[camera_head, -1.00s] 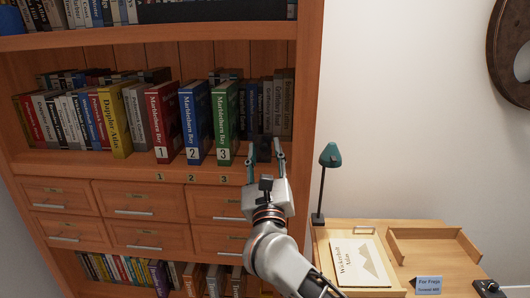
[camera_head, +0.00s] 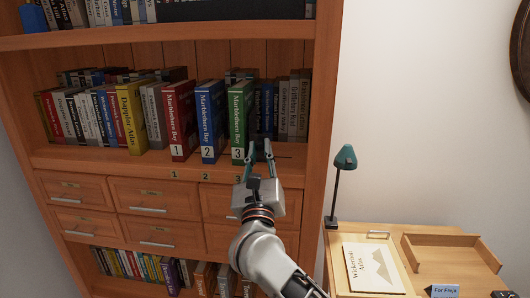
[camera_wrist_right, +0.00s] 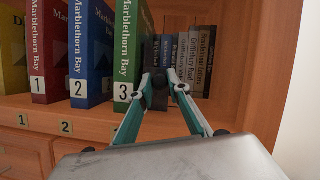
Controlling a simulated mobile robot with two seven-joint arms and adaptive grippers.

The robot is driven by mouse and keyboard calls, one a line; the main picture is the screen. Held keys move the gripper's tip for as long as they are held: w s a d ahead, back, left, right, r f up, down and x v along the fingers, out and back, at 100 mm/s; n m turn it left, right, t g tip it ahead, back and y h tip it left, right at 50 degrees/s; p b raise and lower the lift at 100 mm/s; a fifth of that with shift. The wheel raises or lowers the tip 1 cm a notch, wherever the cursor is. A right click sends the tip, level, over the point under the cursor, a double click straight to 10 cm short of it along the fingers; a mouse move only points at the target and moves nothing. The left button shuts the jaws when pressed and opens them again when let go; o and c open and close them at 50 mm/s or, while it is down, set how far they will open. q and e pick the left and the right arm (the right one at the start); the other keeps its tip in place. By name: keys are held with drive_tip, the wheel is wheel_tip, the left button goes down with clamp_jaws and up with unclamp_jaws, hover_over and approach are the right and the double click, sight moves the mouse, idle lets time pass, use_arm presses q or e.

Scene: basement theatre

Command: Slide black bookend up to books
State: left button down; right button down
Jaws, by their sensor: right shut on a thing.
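The black bookend (camera_wrist_right: 158,97) stands on the middle shelf, upright, just right of the green volume 3. My right gripper (camera_head: 260,149) is shut on the bookend; its teal fingertips (camera_wrist_right: 157,80) are on either side of it in the right wrist view. The books are the red volume 1 (camera_head: 180,122), blue volume 2 (camera_head: 209,122) and green volume 3 (camera_head: 240,120), standing upright side by side with small gaps. The bookend is very close to the green book; whether they touch is hidden by the fingers. My left gripper is not in view.
Dark and grey books (camera_head: 293,105) stand behind and to the right of the bookend. A yellow atlas (camera_head: 131,115) and other books fill the shelf's left. The shelf's right side wall (camera_head: 326,120) is near. A desk with a teal lamp (camera_head: 345,157) stands at the right.

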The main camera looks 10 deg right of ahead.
drive_tip(key=c, duration=1.9)
unclamp_jaws()
drive_tip(key=v, duration=1.2)
